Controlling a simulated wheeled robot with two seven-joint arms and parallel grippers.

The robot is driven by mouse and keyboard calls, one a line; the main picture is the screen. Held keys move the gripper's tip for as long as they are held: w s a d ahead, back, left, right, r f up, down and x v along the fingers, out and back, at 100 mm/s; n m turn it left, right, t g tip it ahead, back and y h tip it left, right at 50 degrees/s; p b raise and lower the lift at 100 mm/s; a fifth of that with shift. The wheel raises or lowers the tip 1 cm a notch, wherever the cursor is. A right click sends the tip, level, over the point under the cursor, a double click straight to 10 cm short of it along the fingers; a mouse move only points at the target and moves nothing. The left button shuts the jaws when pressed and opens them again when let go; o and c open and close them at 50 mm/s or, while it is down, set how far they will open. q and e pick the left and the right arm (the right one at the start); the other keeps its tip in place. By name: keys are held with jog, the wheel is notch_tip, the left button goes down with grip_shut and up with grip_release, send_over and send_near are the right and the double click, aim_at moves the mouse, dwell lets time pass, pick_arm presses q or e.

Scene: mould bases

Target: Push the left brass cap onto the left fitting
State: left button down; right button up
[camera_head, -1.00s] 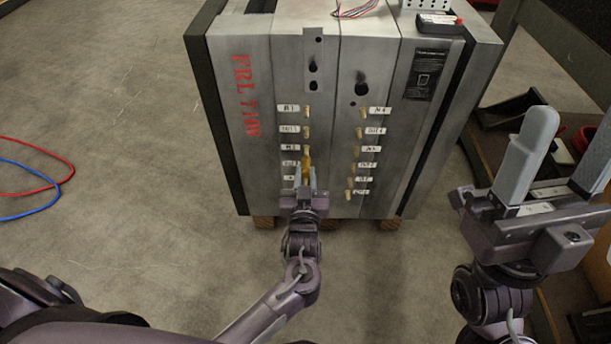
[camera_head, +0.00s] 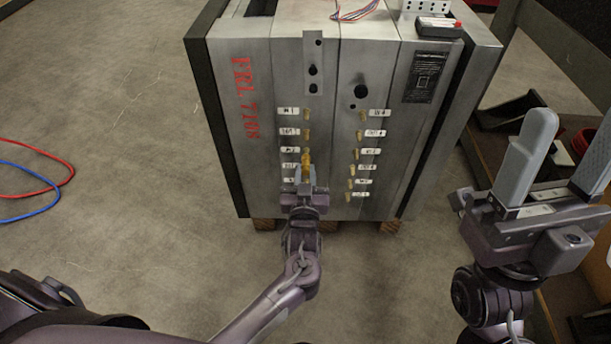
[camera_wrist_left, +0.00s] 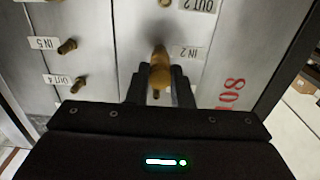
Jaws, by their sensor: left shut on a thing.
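My left gripper (camera_head: 305,177) is shut on a brass cap (camera_head: 306,158) in front of the left column of fittings on the grey mould base. In the left wrist view the cap (camera_wrist_left: 160,73) sits between the dark fingers, beside the "IN 2" label. I cannot tell whether the cap touches or covers a fitting, as the cap and fingers hide what is behind. Left-column brass fittings (camera_head: 307,115) show above the gripper. My right gripper (camera_head: 572,145) is open and empty, well to the right of the mould base.
The mould base (camera_head: 380,60) stands on wooden blocks (camera_head: 390,226). A right column of brass fittings (camera_head: 357,154) has white labels. A dark device (camera_head: 439,27) lies on top. Red and blue hoses (camera_head: 45,180) lie on the floor at left. A workbench is at right.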

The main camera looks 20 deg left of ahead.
pick_arm(q)
jog(key=shift+w, duration=0.3)
jog(key=shift+w+a, duration=0.1)
jog(key=shift+w, duration=0.1)
dwell(0.3)
jog(key=shift+w+a, duration=0.15)
jog(key=shift+w, duration=0.3)
dwell(0.3)
jog(key=c, duration=0.8)
grip_release()
jog(key=shift+s, duration=0.15)
